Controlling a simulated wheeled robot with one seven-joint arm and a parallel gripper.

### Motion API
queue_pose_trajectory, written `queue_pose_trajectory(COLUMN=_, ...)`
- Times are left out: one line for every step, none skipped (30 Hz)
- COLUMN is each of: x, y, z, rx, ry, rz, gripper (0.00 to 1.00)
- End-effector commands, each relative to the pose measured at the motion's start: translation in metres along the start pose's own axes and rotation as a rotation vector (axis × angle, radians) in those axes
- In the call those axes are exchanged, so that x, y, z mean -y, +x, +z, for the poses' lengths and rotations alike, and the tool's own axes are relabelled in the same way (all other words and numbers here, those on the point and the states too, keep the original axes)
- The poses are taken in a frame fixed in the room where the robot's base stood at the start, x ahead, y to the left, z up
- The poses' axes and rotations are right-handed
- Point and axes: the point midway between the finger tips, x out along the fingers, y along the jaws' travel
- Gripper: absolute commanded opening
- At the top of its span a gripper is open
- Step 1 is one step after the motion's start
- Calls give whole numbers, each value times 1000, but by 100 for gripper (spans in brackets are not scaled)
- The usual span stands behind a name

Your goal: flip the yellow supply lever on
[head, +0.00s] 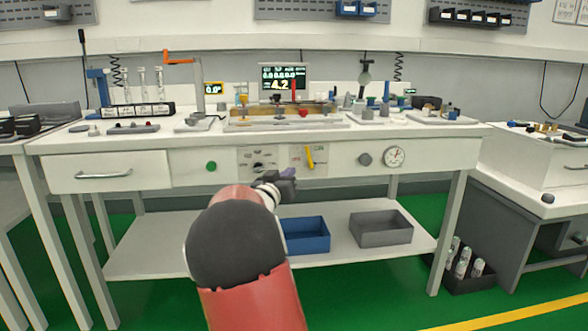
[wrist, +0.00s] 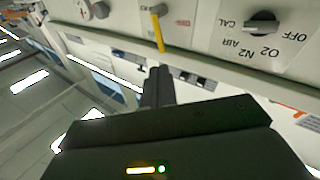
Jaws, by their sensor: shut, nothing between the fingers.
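The yellow lever (head: 309,156) is on a white labelled plate on the front panel of the central bench, nearly upright and slightly tilted. In the wrist view, which is turned upside down, the lever (wrist: 160,35) runs from a round grey pivot (wrist: 158,9) toward my fingertips. My gripper (head: 288,176) is in front of the panel, low and left of the lever in the head view. In the wrist view its dark fingers (wrist: 160,72) are together and empty, with their tips close to the lever's free end. I see no clear contact.
A selector knob (wrist: 262,22) marked OFF, CAL, AIR, N2 and O2 is beside the lever, on its left in the head view. A green button (head: 211,166), a grey knob (head: 365,159) and a gauge (head: 394,156) share the panel. A blue bin (head: 305,235) sits on the lower shelf.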

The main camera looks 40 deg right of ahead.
Motion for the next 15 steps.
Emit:
queue_pose_trajectory(x=0, y=-9, z=0, rx=1, ry=1, rz=-3, gripper=0)
queue_pose_trajectory(x=1, y=-13, z=0, rx=1, ry=1, rz=-3, gripper=0)
queue_pose_trajectory(x=1, y=-18, z=0, rx=1, ry=1, rz=-2, gripper=0)
queue_pose_trajectory(x=0, y=-21, z=0, rx=1, ry=1, rz=-2, gripper=0)
queue_pose_trajectory(x=0, y=-24, z=0, rx=1, ry=1, rz=-1, gripper=0)
queue_pose_trajectory(x=0, y=-26, z=0, rx=1, ry=1, rz=0, gripper=0)
queue_pose_trajectory(x=0, y=-28, z=0, rx=0, ry=1, rz=0, gripper=0)
queue_pose_trajectory(x=0, y=-29, z=0, rx=1, ry=0, rz=0, gripper=0)
queue_pose_trajectory(x=0, y=-30, z=1, rx=1, ry=0, rz=0, gripper=0)
queue_pose_trajectory(x=0, y=-31, z=1, rx=1, ry=0, rz=0, gripper=0)
queue_pose_trajectory(x=0, y=-31, z=1, rx=1, ry=0, rz=0, gripper=0)
queue_pose_trajectory(x=0, y=-31, z=1, rx=1, ry=0, rz=0, gripper=0)
queue_pose_trajectory(x=0, y=-31, z=1, rx=1, ry=0, rz=0, gripper=0)
queue_pose_trajectory(x=0, y=-31, z=1, rx=1, ry=0, rz=0, gripper=0)
queue_pose_trajectory(x=0, y=-31, z=1, rx=1, ry=0, rz=0, gripper=0)
